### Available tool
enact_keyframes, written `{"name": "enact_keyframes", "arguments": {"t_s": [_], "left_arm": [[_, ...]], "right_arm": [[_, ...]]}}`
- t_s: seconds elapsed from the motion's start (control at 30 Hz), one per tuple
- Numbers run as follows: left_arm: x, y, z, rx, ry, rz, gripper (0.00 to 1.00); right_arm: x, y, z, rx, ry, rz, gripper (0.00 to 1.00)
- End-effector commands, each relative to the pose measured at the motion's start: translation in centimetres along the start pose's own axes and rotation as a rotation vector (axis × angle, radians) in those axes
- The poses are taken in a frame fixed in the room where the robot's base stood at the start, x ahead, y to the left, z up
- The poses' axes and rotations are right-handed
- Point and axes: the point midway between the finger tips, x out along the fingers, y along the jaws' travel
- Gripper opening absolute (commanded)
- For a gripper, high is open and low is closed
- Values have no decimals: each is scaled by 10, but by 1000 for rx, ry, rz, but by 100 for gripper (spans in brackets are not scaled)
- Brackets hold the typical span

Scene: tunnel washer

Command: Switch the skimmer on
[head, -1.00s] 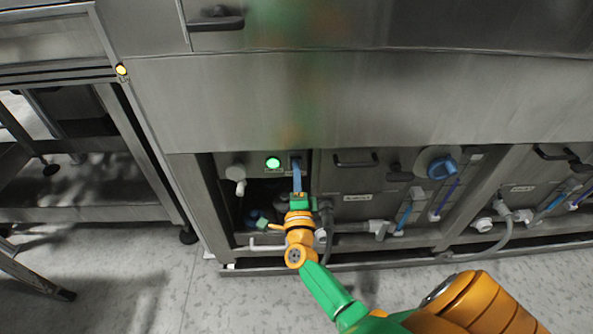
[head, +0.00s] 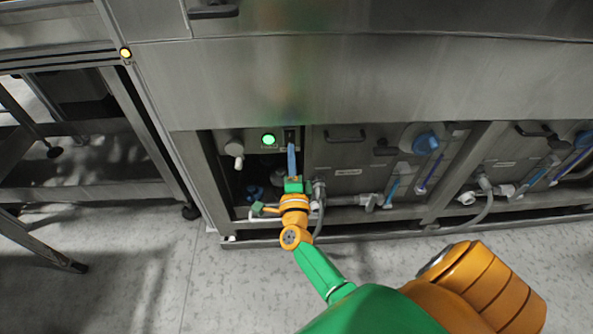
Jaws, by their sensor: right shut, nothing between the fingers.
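The skimmer panel is in the low open bay of the steel machine in the head view. It carries a lit green round lamp (head: 268,139) and, just right of it, a small dark switch (head: 290,134). My right gripper (head: 291,147) is shut and empty, its narrow blue fingers pointing up at the panel. The fingertips are just below the switch and cover its lower part. I cannot tell whether they touch it, or which way the switch is set. My left gripper is not in view.
A grey-white valve (head: 235,149) sits left of the lamp. Steel posts frame the bay. A grey hose (head: 319,205) hangs close by my right gripper. The floor in front is clear.

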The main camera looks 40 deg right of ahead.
Motion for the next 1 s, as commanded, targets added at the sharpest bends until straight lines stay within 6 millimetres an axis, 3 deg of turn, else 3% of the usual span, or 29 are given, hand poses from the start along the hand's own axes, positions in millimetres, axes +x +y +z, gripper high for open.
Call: {"name": "enact_keyframes", "arguments": {"t_s": [0.07, 0.43, 1.0], "left_arm": [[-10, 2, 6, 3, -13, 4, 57], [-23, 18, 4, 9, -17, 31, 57], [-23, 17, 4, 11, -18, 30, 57]], "right_arm": [[-14, -9, 0, 0, 0, 2, 0], [-75, -29, 0, 1, 0, 1, 0], [-82, -31, 0, -3, -2, 0, 0]]}}
